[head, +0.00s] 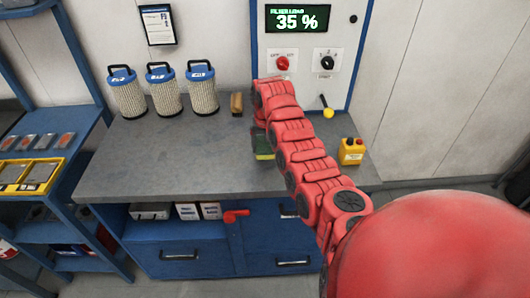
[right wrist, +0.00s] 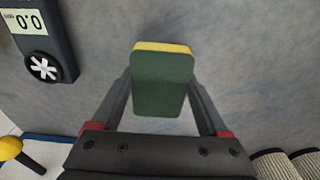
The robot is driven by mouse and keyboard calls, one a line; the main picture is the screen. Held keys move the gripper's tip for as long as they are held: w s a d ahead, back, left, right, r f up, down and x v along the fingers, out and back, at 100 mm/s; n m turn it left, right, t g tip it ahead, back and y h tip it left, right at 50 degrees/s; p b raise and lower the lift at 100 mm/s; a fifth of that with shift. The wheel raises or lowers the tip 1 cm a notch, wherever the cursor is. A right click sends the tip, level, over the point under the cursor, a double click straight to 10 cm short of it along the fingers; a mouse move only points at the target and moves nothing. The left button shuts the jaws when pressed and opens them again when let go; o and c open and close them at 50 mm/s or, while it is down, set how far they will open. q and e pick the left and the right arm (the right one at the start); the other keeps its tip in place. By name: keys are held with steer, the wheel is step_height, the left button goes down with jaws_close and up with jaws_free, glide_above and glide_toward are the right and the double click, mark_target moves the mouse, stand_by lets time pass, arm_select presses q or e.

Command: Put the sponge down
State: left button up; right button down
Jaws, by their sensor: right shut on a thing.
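The sponge (right wrist: 162,88) is a green block with a yellow layer. In the right wrist view it sits between the two fingers of my right gripper (right wrist: 162,100), which is shut on it. In the head view the sponge (head: 264,148) shows partly beside my red right arm, over the grey workbench (head: 190,160). My arm hides most of the right gripper there. I cannot tell whether the sponge touches the bench top. My left gripper is not in view.
Several pleated filters with blue caps (head: 162,90) and a brown block (head: 237,104) stand at the back of the bench. A yellow box with buttons (head: 352,151) stands at the right. A meter (right wrist: 40,45) lies near the sponge. The bench's left front is clear.

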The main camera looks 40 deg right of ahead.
step_height(320, 180, down, 2)
steer(key=shift+f+p, duration=0.15)
steer(key=shift+p, duration=0.7)
steer(key=shift+f, duration=0.65)
jaws_free()
steer(key=shift+f, duration=0.1)
steer(key=shift+r, duration=0.2)
